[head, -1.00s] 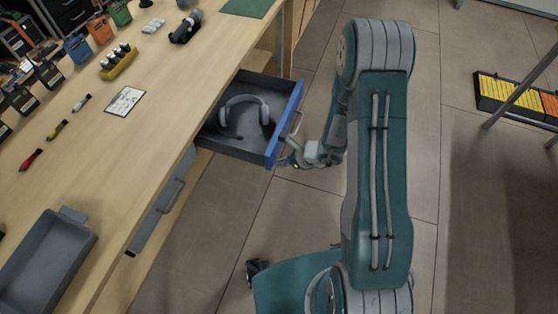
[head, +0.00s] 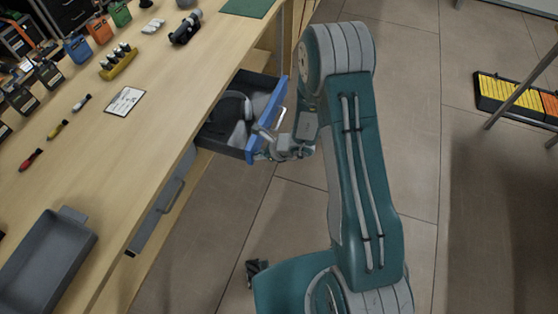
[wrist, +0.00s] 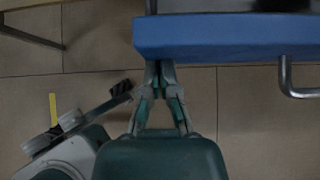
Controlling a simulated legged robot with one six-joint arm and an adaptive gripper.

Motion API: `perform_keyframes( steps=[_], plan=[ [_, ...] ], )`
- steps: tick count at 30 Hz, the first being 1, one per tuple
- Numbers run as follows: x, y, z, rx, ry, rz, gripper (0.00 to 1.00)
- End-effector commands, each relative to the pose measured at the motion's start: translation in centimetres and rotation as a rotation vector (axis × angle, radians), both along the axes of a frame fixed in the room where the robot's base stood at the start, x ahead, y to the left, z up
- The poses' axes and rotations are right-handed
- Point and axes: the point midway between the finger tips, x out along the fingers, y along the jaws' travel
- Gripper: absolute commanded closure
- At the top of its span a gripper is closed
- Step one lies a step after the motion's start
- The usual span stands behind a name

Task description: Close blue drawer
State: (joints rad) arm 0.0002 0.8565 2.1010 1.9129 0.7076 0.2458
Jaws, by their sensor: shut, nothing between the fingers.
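The blue-fronted drawer (head: 269,117) stands partly open from the side of the wooden workbench, with a grey headset (head: 236,106) inside it. Its blue front (wrist: 230,38) and metal handle (wrist: 293,82) also show in the wrist view. My gripper (head: 268,143) is at the outer face of the drawer front, near its lower end in the head view. In the wrist view my gripper (wrist: 158,68) is shut and empty, its fingertips at the edge of the blue front, left of the handle. Contact looks likely but the tips are partly hidden.
A grey tray (head: 45,262), screwdrivers and a white card (head: 125,101) lie on the top. The floor right of my arm is clear up to a yellow and orange case (head: 508,96).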

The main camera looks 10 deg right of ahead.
Motion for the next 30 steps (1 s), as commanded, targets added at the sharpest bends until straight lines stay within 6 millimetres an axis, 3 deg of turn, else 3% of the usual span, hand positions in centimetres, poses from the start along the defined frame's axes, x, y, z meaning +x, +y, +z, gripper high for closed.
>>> perform_keyframes(
  steps=[6,15,21,30],
  plan=[
    [3.0,5.6,0.0,0.0,-0.003,0.007,1.0],
    [6.9,12.1,0.0,0.002,-0.003,0.004,1.0],
    [8.6,15.0,0.0,0.001,-0.002,0.002,1.0],
    [9.8,17.0,0.0,0.001,0.0,0.001,1.0]
  ],
)
